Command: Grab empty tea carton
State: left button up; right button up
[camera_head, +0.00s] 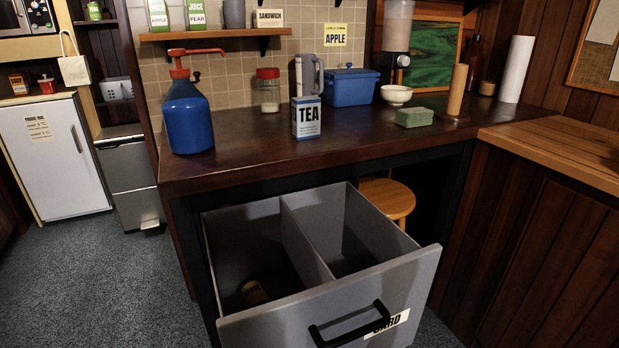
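Whether the carton is empty cannot be seen. Neither of my grippers shows in the head view.
A grey two-compartment drawer (285,215) stands pulled out below the counter, with a small item (253,292) in its left compartment. A blue pump bottle (187,115), a red-lidded jar (268,90), a blue box (351,87) and a green block (414,117) stand around the carton.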

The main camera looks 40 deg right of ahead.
aim_at(307, 110)
jog(key=l+u, duration=0.15)
jog(key=u, duration=0.2)
jog(key=l+u, duration=0.15)
jog(key=u, duration=0.2)
jog(key=k+l+u, duration=0.1)
jog(key=l, duration=0.3)
jog(key=k+l+u, duration=0.1)
jog(key=l, duration=0.35)
jog(key=k+l+u, duration=0.15)
jog(key=l, duration=0.25)
jog(key=l+u, duration=0.1)
jog(key=l, duration=0.3)
jog(key=k+l+u, duration=0.1)
jog(key=l, duration=0.25)
jog(key=k, duration=0.1)
